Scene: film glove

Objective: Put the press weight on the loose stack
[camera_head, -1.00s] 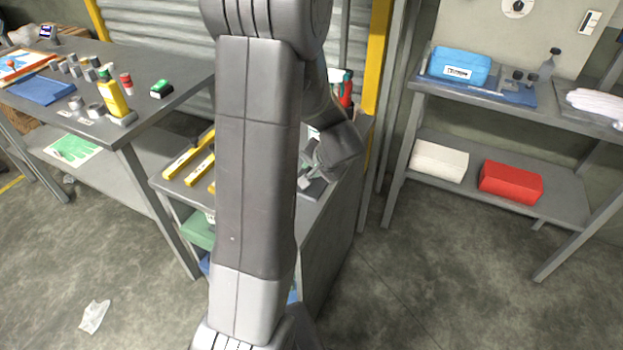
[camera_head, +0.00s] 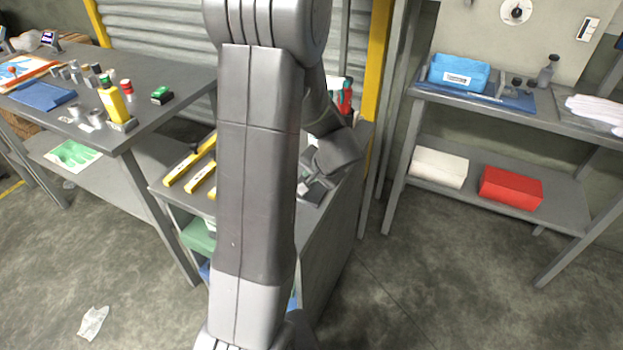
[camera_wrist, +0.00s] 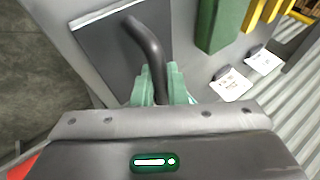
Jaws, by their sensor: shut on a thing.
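In the wrist view, my gripper (camera_wrist: 161,88) has pale green fingers closed on the dark, bent handle (camera_wrist: 148,45) of what looks like the press weight. A dark flat slab (camera_wrist: 100,45) lies beside the handle, with a thin white edge along its far side. I cannot tell whether this slab is the weight's body or lies under it, or whether the white edge belongs to the loose stack. In the head view, my arm covers much of the cabinet top (camera_head: 312,212), and the gripper is small and partly hidden there.
Yellow tools (camera_head: 188,165) lie left of my arm on the cabinet. A green block (camera_wrist: 225,25) and white cards (camera_wrist: 230,84) are right of the handle. A cluttered table (camera_head: 165,68) stands left; a shelf with a red box (camera_head: 510,188) stands right. Open floor lies in front.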

